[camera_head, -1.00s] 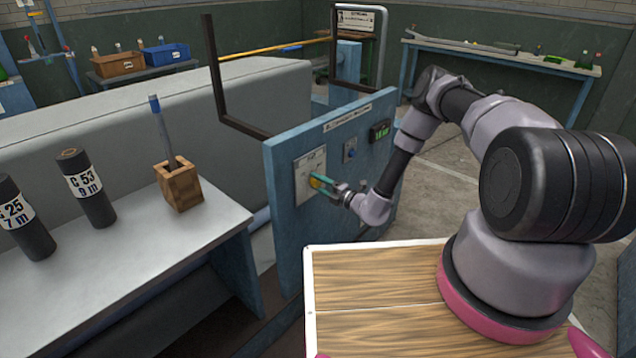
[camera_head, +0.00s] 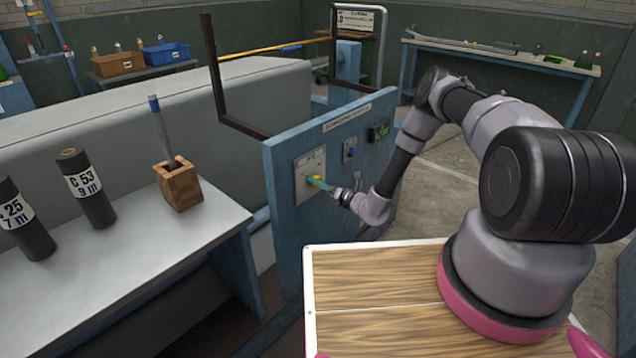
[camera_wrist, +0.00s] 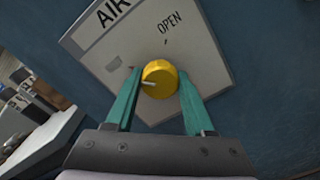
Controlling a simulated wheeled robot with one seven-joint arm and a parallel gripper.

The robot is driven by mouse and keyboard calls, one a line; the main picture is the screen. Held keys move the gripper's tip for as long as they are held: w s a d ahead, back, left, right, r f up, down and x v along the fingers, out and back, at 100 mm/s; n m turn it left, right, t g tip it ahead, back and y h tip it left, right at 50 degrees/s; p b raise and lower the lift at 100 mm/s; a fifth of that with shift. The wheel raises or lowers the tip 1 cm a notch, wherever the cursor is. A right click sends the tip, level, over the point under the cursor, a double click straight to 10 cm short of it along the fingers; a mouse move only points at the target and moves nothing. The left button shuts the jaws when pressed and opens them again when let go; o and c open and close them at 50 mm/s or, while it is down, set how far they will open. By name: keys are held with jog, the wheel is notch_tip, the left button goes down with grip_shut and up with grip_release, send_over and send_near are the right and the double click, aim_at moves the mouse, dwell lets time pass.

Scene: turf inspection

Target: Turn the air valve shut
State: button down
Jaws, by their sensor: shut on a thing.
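The air valve is a round yellow knob (camera_wrist: 159,78) on a pale plate (camera_wrist: 208,72) marked AIR and OPEN. The knob also shows small in the head view (camera_head: 315,178), on the left part of the blue panel. A white pointer mark on the knob points left in the wrist view, away from the word OPEN. My gripper (camera_head: 319,182) has its green fingers on either side of the knob and is shut on it. The fingers partly hide the plate, and any marking for the shut position cannot be made out.
The blue panel (camera_head: 290,240) also carries a small blue-grey control (camera_head: 349,150) and a dark display (camera_head: 380,131). A dark frame rises behind it. A grey bench (camera_head: 110,270) on the left holds dark cylinders (camera_head: 85,188) and a wooden holder (camera_head: 178,187).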

jog(key=shift+w+d+r, duration=0.1)
jog(key=shift+w+r, duration=0.1)
dwell(0.4)
jog(key=shift+c, duration=1.3)
grip_release()
jog(key=shift+s, duration=0.1)
jog(key=shift+f, duration=0.1)
jog(key=v, duration=1.1)
